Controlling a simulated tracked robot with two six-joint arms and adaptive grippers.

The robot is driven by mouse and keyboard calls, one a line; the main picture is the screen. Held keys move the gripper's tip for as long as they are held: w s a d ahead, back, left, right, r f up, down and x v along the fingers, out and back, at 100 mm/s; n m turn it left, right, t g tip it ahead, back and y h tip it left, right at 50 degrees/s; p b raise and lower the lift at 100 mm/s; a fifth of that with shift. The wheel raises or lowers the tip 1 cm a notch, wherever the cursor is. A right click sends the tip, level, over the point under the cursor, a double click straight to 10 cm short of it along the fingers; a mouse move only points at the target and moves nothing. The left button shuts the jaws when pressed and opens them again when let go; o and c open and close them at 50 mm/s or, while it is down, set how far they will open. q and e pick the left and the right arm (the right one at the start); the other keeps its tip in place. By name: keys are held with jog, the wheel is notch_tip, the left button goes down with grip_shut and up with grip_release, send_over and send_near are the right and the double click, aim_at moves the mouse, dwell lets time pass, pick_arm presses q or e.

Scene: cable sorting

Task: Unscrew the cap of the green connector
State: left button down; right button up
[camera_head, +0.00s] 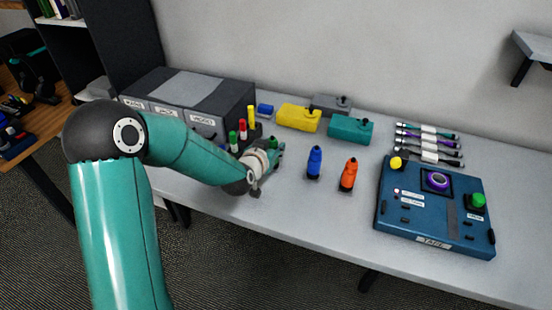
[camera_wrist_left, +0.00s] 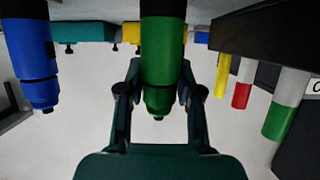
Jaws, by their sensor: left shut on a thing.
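The green connector (camera_wrist_left: 163,50) stands out in the middle of the left wrist view, with a dark band near its narrow tip. My left gripper (camera_wrist_left: 158,88) has a finger on each side of it and is shut on it. In the head view my left gripper (camera_head: 268,160) is low at the table, left of the blue connector (camera_head: 315,162). There the green connector (camera_head: 273,143) is mostly hidden by the gripper. Which part is the cap, and whether it is loose, I cannot tell. My right gripper is not in view.
An orange connector (camera_head: 348,175) stands right of the blue one. Green, red and yellow markers (camera_head: 251,118) stand close behind my left wrist, by a dark drawer box (camera_head: 215,95). Yellow (camera_head: 298,117) and teal (camera_head: 350,130) boxes are behind. A blue panel (camera_head: 425,233) lies right.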

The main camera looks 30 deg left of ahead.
pick_arm(q)
jog(key=shift+r, duration=0.1)
notch_tip(320, 180, up, 10)
jog(key=shift+r+p, duration=0.1)
jog(key=shift+p, duration=0.7)
notch_tip(320, 180, up, 10)
jog(key=p, duration=0.4)
jog(key=shift+p, duration=0.3)
